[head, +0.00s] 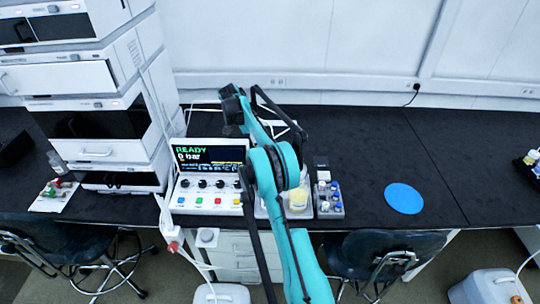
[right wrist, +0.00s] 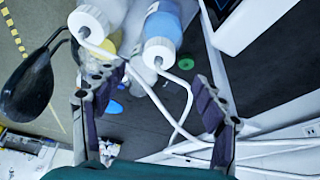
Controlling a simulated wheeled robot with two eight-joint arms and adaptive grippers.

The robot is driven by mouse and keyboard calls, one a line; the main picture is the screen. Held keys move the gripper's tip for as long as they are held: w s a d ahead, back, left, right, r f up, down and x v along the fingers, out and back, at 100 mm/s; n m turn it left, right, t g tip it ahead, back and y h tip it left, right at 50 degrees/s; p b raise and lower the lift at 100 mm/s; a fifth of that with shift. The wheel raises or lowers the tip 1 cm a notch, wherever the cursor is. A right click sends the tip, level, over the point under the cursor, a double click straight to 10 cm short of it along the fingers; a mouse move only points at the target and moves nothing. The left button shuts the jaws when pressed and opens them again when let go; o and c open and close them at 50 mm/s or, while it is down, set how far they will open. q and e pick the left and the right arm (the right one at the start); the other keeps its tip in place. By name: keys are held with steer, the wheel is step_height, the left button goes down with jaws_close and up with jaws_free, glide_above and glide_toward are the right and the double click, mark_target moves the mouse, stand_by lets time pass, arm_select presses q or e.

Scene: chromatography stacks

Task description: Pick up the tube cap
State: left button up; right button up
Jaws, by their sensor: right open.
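I cannot tell for sure which piece is the tube cap. In the right wrist view a small green round piece (right wrist: 185,64) lies on the dark bench, beyond my fingertips and between their lines. Nearer, a white cap (right wrist: 158,52) with tubing sits on a bottle of blue liquid, and a second white cap (right wrist: 88,25) with tubing sits on another bottle. My right gripper (right wrist: 158,78) is open, with nothing held between its fingers. In the head view my right gripper (head: 238,108) is raised over the back of the bench, beside the display unit. My left gripper is out of view.
The display unit (head: 210,175), reading READY, stands left of my arm. A tall instrument stack (head: 95,100) is at left. A vial rack (head: 329,198) and a yellow-filled vessel (head: 298,198) stand right of my arm. A blue disc (head: 403,198) lies on otherwise clear bench at right.

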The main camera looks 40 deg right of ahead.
steer(key=x, duration=0.2)
steer(key=b+x, duration=0.1)
steer(key=x, duration=0.2)
steer(key=b+x, duration=0.1)
steer(key=x, duration=0.2)
steer(key=shift+s+d+f, duration=0.1)
steer(key=shift+s+d, duration=0.1)
steer(key=shift+d, duration=0.2)
steer(key=c, duration=1.3)
